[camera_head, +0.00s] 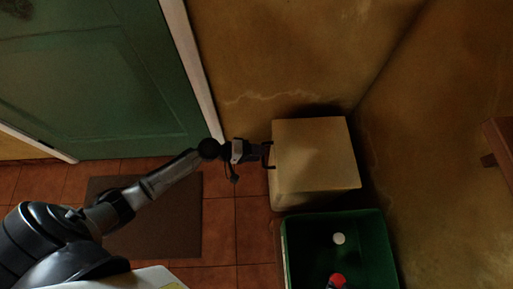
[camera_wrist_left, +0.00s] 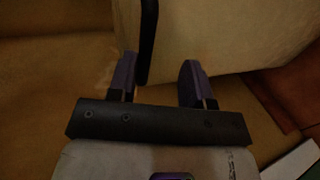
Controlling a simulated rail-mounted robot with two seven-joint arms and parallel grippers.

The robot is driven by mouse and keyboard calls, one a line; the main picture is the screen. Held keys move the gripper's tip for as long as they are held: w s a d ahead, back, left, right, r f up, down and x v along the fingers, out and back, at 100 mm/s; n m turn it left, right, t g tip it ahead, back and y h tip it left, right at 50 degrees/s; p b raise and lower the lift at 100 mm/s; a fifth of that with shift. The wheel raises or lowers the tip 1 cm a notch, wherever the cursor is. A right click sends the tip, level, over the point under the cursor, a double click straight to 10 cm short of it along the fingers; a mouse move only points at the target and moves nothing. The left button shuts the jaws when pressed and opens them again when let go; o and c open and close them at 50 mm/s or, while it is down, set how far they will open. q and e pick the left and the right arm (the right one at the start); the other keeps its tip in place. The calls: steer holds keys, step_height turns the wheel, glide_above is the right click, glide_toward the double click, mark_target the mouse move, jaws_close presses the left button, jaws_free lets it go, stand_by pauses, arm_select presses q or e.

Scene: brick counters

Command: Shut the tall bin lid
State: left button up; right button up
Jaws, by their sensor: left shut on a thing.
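The tall bin (camera_head: 325,199) is a cream box standing against the wall right of the green door. Its pale, square lid (camera_head: 312,150) is on top, seen from above; I cannot tell how far it stands open. My left gripper (camera_head: 268,155) reaches in from the left and is shut on the lid at its left edge. In the left wrist view the two fingers (camera_wrist_left: 158,80) stand apart at the pale lid panel (camera_wrist_left: 205,35), with a dark strip (camera_wrist_left: 147,40) next to the left finger. What lies between the fingertips is dim. My right gripper is not in view.
An open green crate (camera_head: 290,250) stands directly in front of the bin, holding a white round thing (camera_head: 339,239) and a red-topped thing (camera_head: 337,281). A brown mat (camera_head: 165,235) lies on the tiled floor. A wooden piece (camera_head: 497,145) juts in at the right edge.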

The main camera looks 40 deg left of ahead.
arm_select(q)
steer(key=shift+s+f, duration=0.15)
steer(key=shift+f, duration=0.1)
steer(key=p+v, duration=0.1)
steer(key=v, duration=0.3)
steer(key=p+v, duration=0.2)
steer(key=v, duration=0.3)
steer(key=p+v, duration=0.1)
steer(key=v, duration=0.3)
steer(key=shift+s+a+r, duration=0.1)
steer(key=shift+a+r, duration=0.15)
steer(key=shift+r, duration=0.15)
